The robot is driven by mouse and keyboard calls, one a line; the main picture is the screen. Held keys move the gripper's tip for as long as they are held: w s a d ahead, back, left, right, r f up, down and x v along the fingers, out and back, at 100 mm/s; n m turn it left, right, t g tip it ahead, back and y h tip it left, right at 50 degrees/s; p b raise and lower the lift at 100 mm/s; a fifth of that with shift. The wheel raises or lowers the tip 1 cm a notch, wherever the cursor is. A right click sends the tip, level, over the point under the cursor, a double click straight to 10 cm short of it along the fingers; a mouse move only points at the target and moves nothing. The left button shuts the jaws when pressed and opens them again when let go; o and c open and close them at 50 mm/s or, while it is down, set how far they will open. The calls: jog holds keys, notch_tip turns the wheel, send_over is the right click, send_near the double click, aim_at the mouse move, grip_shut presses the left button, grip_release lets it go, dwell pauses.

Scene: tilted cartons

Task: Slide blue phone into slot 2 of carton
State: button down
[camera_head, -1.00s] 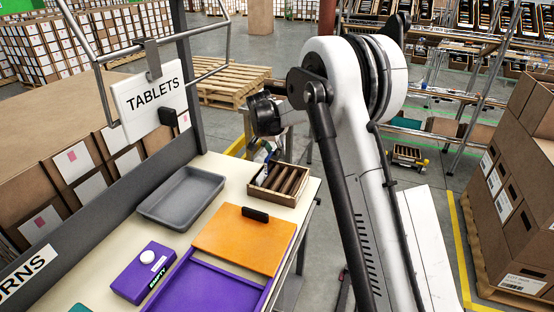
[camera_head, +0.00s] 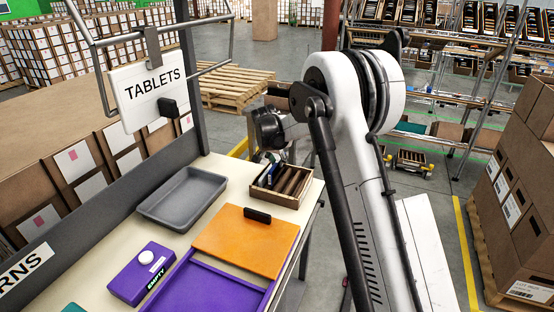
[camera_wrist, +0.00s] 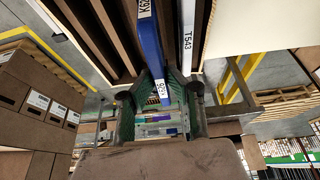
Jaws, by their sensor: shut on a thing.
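My gripper (camera_wrist: 160,92) is shut on the blue phone (camera_wrist: 151,45), with one finger on each side of its lower end in the wrist view. The phone carries white labels and extends in among the brown dividers of the carton (camera_wrist: 103,35). A pale phone labelled T543 (camera_wrist: 187,40) stands just right of it in that view. In the head view the open brown carton (camera_head: 292,203) sits at the table's far right corner. The blue phone (camera_head: 268,174) shows at its left end, below my gripper (camera_head: 269,158). How deep the phone sits, and which slot it is in, I cannot tell.
A grey tray (camera_head: 150,211) lies left of the carton. An orange board (camera_head: 235,244) with a black block (camera_head: 257,215), a purple tray (camera_head: 190,305) and a purple box (camera_head: 138,280) are nearer. Beige table (camera_head: 215,165) shows bare behind the grey tray.

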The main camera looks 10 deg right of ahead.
jog(key=shift+f+b, duration=1.7)
jog(key=shift+f, duration=0.7)
jog(key=shift+f+b, duration=0.25)
jog(key=shift+b, duration=0.05)
jog(key=c, duration=1.6)
grip_release()
jog(key=shift+c, duration=0.2)
jog(key=v, duration=1.2)
jog(key=shift+w, duration=0.1)
jog(key=shift+r, duration=0.15)
notch_tip(320, 180, up, 7)
jog(key=p, duration=0.3)
send_over(277, 172)
jog(key=s+a, duration=0.2)
jog(key=shift+a, duration=0.1)
